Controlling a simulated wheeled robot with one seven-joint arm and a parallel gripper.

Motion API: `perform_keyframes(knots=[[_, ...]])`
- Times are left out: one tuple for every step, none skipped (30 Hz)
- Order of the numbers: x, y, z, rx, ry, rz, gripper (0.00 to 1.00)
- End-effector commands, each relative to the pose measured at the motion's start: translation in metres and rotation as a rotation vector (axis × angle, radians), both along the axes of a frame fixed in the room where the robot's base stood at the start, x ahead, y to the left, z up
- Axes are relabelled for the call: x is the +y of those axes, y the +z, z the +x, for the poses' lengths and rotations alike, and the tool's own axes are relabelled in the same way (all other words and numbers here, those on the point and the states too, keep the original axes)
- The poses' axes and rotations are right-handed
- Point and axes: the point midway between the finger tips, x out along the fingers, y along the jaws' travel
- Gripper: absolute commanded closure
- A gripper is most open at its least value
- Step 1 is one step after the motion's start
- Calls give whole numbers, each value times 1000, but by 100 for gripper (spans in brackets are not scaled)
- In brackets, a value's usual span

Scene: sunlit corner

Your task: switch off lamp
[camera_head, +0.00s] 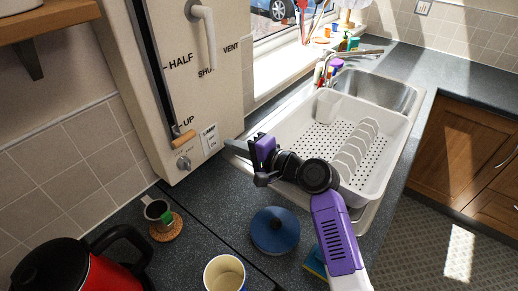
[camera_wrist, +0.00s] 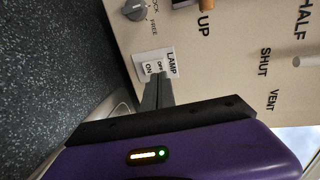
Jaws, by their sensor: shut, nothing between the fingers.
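The lamp switch (camera_head: 210,140) is a small white plate marked LAMP on the lower part of a cream panel (camera_head: 205,92). In the wrist view the lamp switch (camera_wrist: 156,66) shows sideways, with OFF and ON marks on its rocker. I cannot tell which side is pressed in. My gripper (camera_head: 230,145) is shut and empty, with its tips close to the panel at the right of the switch. In the wrist view my gripper (camera_wrist: 157,82) points at the switch's lower edge; I cannot tell whether it touches. The lamp itself is not identifiable.
A knob (camera_head: 184,163) and a wooden-tipped lever (camera_head: 183,138) sit left of the switch. A white dish rack (camera_head: 290,132) stands at the right.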

Motion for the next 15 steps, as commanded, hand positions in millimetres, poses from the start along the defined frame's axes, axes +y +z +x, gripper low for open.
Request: perform_keyframes(knots=[[-6,2,-3,-3,-4,1,100],[-9,4,-6,-2,-3,1,100],[-14,6,-9,-1,-5,2,100],[-18,8,-11,-2,-5,1,100],[-21,10,-14,-3,-5,0,100],[-25,13,-18,-2,-5,0,100],[-29,15,-21,-2,-4,0,100],[-33,17,-24,-2,-5,1,100],[-38,20,-27,-2,-5,0,100],[-42,23,-30,-3,-5,0,100],[-45,24,-32,-2,-5,0,100],[-48,27,-35,-1,-4,0,100],[-50,28,-37,-1,-4,0,100],[-52,29,-39,0,-4,1,100],[-54,31,-41,-1,-3,0,100]])
